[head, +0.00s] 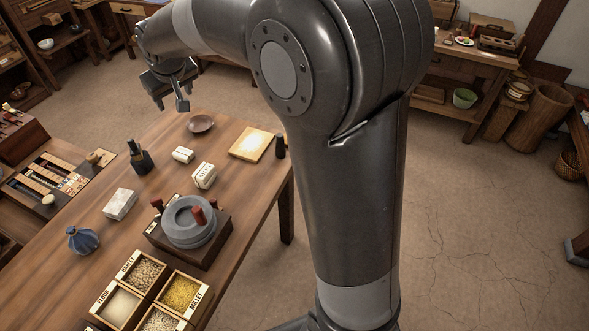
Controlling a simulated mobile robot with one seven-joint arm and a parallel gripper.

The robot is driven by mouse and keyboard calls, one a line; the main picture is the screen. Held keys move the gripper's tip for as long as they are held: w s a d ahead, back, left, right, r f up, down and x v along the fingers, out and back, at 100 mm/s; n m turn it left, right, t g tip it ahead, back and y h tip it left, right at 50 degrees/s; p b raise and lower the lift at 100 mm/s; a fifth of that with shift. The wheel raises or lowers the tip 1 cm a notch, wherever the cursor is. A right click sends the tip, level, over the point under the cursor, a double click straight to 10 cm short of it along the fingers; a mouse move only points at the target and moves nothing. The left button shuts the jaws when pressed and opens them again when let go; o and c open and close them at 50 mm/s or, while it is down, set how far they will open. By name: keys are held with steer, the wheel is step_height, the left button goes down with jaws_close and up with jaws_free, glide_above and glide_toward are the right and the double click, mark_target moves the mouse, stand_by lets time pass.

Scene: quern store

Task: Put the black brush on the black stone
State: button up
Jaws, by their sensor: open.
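My gripper (171,103) is open and empty, its fingers pointing down above the far end of the wooden table (240,203). A dark piece with a narrow upright neck (140,158) stands on the table's left part, below and left of my gripper. A small black upright piece (280,146) stands at the table's right edge, partly beside my arm. Both are small and dark, and I cannot tell for sure which is the black brush and which the black stone. My gripper touches neither.
A grey quern (188,222) on a wooden base stands mid-table. Around it are white blocks (120,204), a brown dish (200,123), a pale board (251,144), a blue pouch-like piece (83,240) and grain boxes (182,291). My arm hides much of the middle.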

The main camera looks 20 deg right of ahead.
steer(key=s+d+r+m+h, duration=0.1)
steer(key=s+d+r, duration=0.1)
steer(key=s+d, duration=0.45)
steer(key=s+d+r+m, duration=0.1)
steer(key=s+d+r, duration=0.25)
steer(key=s, duration=0.55)
steer(key=s+d+f+m, duration=0.1)
steer(key=s+d+f, duration=0.1)
steer(key=s, duration=0.7)
steer(key=s+d+f+m, duration=0.1)
steer(key=s+d+f, duration=0.2)
steer(key=s, duration=0.6)
steer(key=shift+d, duration=1)
